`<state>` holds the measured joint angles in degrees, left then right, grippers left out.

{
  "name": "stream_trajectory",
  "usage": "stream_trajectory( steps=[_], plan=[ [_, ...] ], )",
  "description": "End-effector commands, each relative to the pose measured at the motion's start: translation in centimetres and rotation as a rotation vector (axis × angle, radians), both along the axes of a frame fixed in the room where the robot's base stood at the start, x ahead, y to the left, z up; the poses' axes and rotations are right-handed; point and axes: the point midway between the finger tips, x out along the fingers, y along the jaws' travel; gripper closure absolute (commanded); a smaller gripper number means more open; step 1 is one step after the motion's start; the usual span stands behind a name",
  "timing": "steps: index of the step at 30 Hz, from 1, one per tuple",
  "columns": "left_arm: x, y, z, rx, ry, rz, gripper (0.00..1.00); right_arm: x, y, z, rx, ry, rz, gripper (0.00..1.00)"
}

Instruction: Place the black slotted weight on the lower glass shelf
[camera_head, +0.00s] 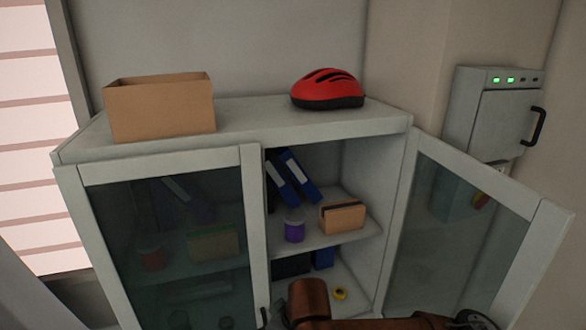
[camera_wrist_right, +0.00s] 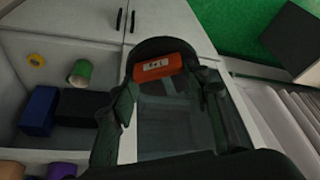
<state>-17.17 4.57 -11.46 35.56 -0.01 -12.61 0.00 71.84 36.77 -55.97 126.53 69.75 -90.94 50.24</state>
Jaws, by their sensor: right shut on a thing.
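The black slotted weight (camera_wrist_right: 166,46) shows in the right wrist view as a dark rounded piece with an orange labelled block (camera_wrist_right: 160,67) in front of it. My right gripper (camera_wrist_right: 168,78) is shut on it, one finger on each side. The fingers partly cover it. Behind the gripper is a glass door pane. The lower shelf level (camera_head: 352,300) shows in the head view, through the open right side of the cabinet, partly behind my brown right arm (camera_head: 310,302). My left gripper is not in view.
The upper shelf (camera_head: 345,238) holds blue binders (camera_head: 292,178), a purple jar (camera_head: 294,231) and a brown box (camera_head: 342,217). Below are yellow tape (camera_head: 339,294), a green-and-white jar (camera_wrist_right: 80,72) and a blue box (camera_wrist_right: 38,111). The right glass door (camera_head: 455,235) stands open; the left (camera_head: 170,240) is closed.

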Motion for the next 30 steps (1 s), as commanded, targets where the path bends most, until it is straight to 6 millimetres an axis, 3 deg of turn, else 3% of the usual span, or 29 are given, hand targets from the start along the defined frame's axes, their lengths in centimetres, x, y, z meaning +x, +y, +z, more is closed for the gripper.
stream_trajectory(
  steps=[6,16,25,30],
  plan=[
    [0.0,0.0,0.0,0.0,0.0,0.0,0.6,-4.1,0.6,-2.7,0.008,-0.003,0.045,1.0],
    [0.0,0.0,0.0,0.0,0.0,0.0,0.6,-9.4,-0.2,-3.4,0.007,-0.008,0.039,1.0],
    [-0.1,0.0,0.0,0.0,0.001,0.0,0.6,-10.4,-0.6,-3.2,0.008,-0.006,0.024,1.0],
    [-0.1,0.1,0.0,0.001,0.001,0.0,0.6,-9.3,-2.6,-4.0,0.003,-0.007,-0.009,1.0]
  ],
)
